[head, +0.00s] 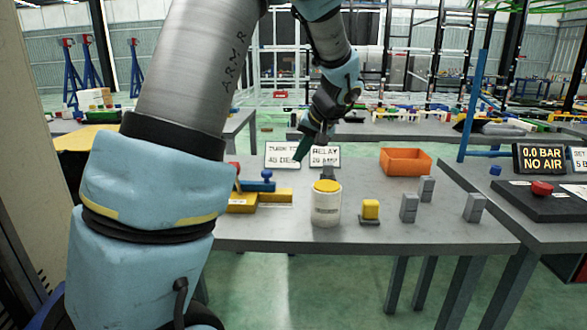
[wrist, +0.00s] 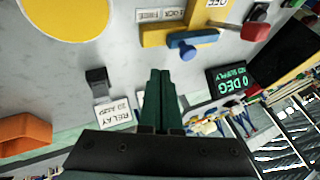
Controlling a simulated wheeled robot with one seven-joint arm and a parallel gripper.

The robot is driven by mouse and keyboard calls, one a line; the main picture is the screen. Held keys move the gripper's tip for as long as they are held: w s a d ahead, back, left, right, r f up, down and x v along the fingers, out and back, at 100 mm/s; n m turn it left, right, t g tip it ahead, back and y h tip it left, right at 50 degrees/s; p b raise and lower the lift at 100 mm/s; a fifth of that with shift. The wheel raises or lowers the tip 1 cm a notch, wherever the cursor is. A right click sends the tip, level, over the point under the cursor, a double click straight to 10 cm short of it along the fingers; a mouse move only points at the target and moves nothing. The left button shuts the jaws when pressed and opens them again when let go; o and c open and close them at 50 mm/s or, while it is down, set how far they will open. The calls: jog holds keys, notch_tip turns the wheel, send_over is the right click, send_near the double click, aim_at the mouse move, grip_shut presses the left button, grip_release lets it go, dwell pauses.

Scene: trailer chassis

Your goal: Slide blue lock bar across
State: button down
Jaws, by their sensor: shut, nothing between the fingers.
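The blue lock bar (head: 257,186), with a round blue knob on top, sits on a yellow fixture (head: 272,197) at the left of the table. In the wrist view the blue bar (wrist: 192,40) and yellow fixture (wrist: 170,34) are at the top, beyond the fingertips and slightly right. A red lever (head: 237,171) stands at the fixture's left end. My gripper (head: 302,154) is above the table, up and right of the bar and apart from it. In the wrist view its dark green fingers (wrist: 161,76) are pressed together, with nothing between them.
A white tub (head: 326,208) with a yellow lid stands right of the fixture. Behind are a small grey block (wrist: 97,82), two signs (head: 325,156) and an orange bin (head: 405,162).

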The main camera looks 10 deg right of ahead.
jog(key=shift+v, duration=1.95)
